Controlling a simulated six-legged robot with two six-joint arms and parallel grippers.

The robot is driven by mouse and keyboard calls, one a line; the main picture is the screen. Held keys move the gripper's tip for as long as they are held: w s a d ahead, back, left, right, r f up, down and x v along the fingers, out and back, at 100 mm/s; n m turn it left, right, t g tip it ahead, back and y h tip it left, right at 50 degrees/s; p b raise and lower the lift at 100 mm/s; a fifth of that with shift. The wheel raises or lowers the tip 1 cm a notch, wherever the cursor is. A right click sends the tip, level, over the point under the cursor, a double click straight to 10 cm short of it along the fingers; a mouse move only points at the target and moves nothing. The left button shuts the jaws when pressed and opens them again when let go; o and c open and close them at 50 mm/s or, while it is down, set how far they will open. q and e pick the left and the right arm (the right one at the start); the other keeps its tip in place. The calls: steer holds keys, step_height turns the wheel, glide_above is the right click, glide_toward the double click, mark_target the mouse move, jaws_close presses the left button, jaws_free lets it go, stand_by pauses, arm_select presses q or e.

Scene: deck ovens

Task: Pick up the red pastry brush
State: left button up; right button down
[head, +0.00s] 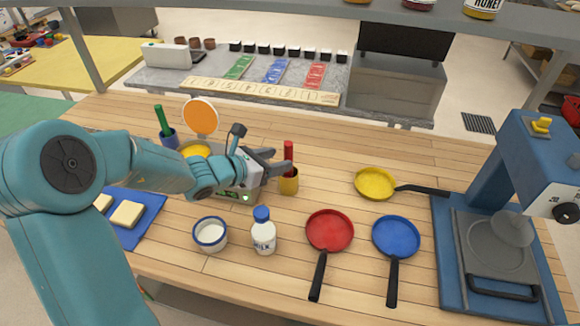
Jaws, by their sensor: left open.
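The red pastry brush (288,151) stands upright in a small yellow cup (289,183) on the wooden counter. Only its upper part shows above the cup and the gripper finger. My left gripper (282,161) reaches in from the left at the height of the brush, its fingers pointing right. The jaws are open, with the fingertips close beside the brush. I cannot tell whether they touch it. My right gripper is not in view.
A red pan (330,231), a blue pan (396,238) and a yellow pan (375,184) lie to the right. A milk bottle (263,235) and a white bowl (210,234) stand in front. A green brush (160,121) stands in a blue cup (170,139) behind my arm.

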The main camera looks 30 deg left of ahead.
mark_target(286, 157)
arm_select(q)
steer(key=x, duration=0.2)
steer(key=shift+w+a+f, duration=0.1)
steer(key=shift+w+f, duration=0.1)
steer(key=shift+w, duration=0.1)
steer(key=shift+w+f, duration=0.15)
steer(key=shift+w, duration=0.15)
steer(key=shift+w+d+p, duration=0.25)
steer(key=shift+w+p, duration=0.05)
steer(key=shift+p, duration=0.15)
steer(key=x, duration=0.1)
steer(key=p+x, duration=0.1)
steer(key=x, duration=0.1)
steer(key=shift+w+a+f, duration=0.1)
steer(key=shift+w+f, duration=0.15)
steer(key=shift+w, duration=0.05)
steer(key=shift+s, duration=0.15)
steer(key=c, duration=0.4)
steer(key=shift+f, duration=0.1)
jaws_close()
